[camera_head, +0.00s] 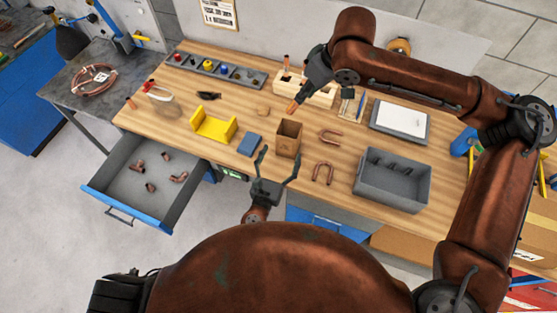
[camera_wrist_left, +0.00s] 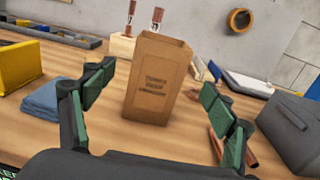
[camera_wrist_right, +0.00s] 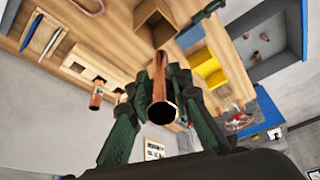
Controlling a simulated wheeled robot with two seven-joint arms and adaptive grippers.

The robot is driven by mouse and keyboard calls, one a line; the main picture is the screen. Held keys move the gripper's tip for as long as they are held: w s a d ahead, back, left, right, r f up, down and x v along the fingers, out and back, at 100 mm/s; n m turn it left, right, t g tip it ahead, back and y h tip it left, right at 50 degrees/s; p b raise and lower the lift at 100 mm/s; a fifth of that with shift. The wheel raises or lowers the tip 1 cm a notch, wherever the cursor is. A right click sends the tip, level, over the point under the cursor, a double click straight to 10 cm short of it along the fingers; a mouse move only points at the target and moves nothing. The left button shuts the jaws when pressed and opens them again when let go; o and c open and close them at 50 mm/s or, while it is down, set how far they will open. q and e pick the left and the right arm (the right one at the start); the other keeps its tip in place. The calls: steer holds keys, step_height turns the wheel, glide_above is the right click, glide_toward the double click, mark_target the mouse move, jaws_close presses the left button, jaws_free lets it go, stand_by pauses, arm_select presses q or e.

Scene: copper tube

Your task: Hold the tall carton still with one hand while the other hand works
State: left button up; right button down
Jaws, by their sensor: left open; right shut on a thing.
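The tall carton (camera_head: 288,140) is an open-topped brown cardboard box standing upright near the front edge of the workbench. My left gripper (camera_head: 279,159) is open in front of it; in the left wrist view the carton (camera_wrist_left: 157,85) shows beyond and between the spread fingers, with no clear contact. My right gripper (camera_head: 299,97) is shut on a copper tube (camera_head: 293,107), above and just behind the carton. In the right wrist view the tube (camera_wrist_right: 160,85) points from the fingers toward the open carton (camera_wrist_right: 155,22). The carton's inside bottom is hidden.
A wooden rack (camera_head: 318,97) with copper tubes stands behind. A yellow cradle (camera_head: 213,126) and blue cloth (camera_head: 250,145) lie left of the carton. Copper U-bends (camera_head: 323,172) and a grey bin (camera_head: 392,180) are right. An open drawer (camera_head: 130,185) juts out front left.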

mark_target(292, 127)
arm_select(q)
steer(key=x, duration=0.9)
steer(key=shift+w, duration=0.3)
arm_select(e)
steer(key=shift+w, duration=0.15)
arm_select(q)
steer(key=shift+c, duration=0.4)
steer(key=c, duration=1.2)
steer(key=shift+o, duration=0.2)
arm_select(e)
steer(key=shift+w+a+f, duration=0.2)
steer(key=shift+w, duration=0.1)
steer(key=w+a+f+n+g, duration=0.1)
steer(key=n, duration=0.1)
steer(key=w+f+n+g+h, duration=0.1)
steer(key=n, duration=0.1)
steer(key=w+a+f+n+h, duration=0.1)
steer(key=shift+a+f+n+g, duration=0.35)
steer(key=shift+n+g, duration=0.05)
steer(key=shift+a+f+n+h, duration=0.15)
steer(key=shift+f+n+h, duration=0.2)
steer(key=shift+n+h, duration=0.2)
steer(key=shift+f, duration=1.55)
